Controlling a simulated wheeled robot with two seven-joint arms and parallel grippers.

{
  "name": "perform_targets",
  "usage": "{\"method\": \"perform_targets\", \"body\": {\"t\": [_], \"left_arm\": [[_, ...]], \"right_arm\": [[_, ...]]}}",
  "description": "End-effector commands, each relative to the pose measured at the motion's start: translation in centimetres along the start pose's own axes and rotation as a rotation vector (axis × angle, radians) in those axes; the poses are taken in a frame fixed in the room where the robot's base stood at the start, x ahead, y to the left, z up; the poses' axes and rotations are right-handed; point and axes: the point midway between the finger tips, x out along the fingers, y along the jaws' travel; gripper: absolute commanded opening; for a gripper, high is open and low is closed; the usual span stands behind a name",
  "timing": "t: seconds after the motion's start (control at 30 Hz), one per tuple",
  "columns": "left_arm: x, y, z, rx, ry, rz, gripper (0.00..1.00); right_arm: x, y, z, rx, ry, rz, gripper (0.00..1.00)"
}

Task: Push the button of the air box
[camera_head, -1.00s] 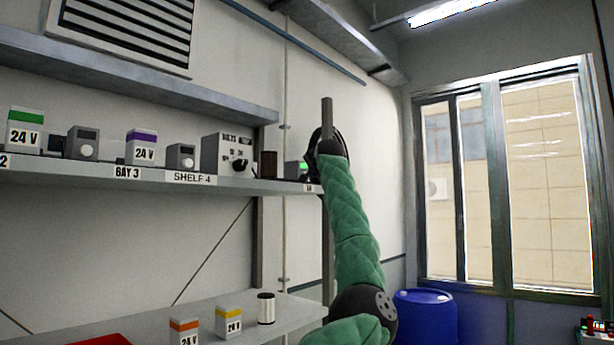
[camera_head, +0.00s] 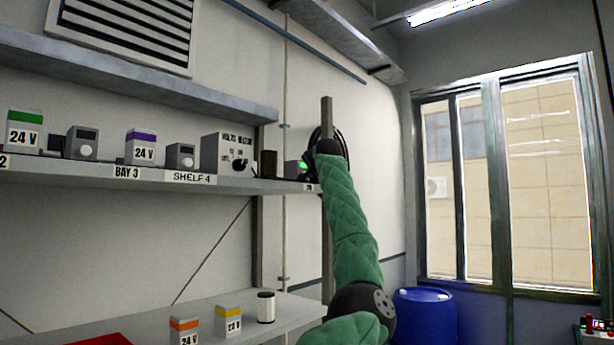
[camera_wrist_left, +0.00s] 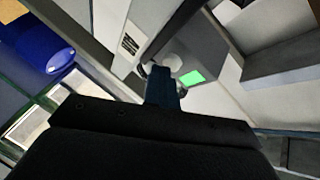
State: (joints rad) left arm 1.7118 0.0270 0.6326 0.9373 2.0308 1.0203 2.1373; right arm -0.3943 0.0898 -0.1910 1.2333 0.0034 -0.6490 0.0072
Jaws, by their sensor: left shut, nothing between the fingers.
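A small grey box with a green patch, which seems to be the air box (camera_head: 291,169), stands at the right end of the upper shelf. My left gripper (camera_head: 309,163) is at its right side in the head view and hides part of it. In the left wrist view the green patch (camera_wrist_left: 192,77) glows just right of the fingertips. My left gripper (camera_wrist_left: 163,76) is shut and empty there, its tip close to a pale round part that may be the button (camera_wrist_left: 176,61). Contact cannot be told. My right gripper is not in view.
The upper shelf (camera_head: 222,184) also holds a brown block (camera_head: 268,164), a volts meter box (camera_head: 228,153) and several small units left of it. A post (camera_head: 327,115) and a black cable coil (camera_head: 342,141) are behind my arm. A blue barrel (camera_head: 425,315) stands lower right.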

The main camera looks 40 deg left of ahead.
Motion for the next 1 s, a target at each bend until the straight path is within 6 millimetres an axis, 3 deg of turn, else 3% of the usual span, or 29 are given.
{"method": "perform_targets", "body": {"t": [0.57,1.0], "left_arm": [[0.3,-0.1,0.2,0.000,0.000,-0.001,0.00],[-1.1,0.7,-0.5,-0.001,0.000,0.000,0.00]], "right_arm": [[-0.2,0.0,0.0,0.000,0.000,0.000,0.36],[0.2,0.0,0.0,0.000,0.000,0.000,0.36]]}}
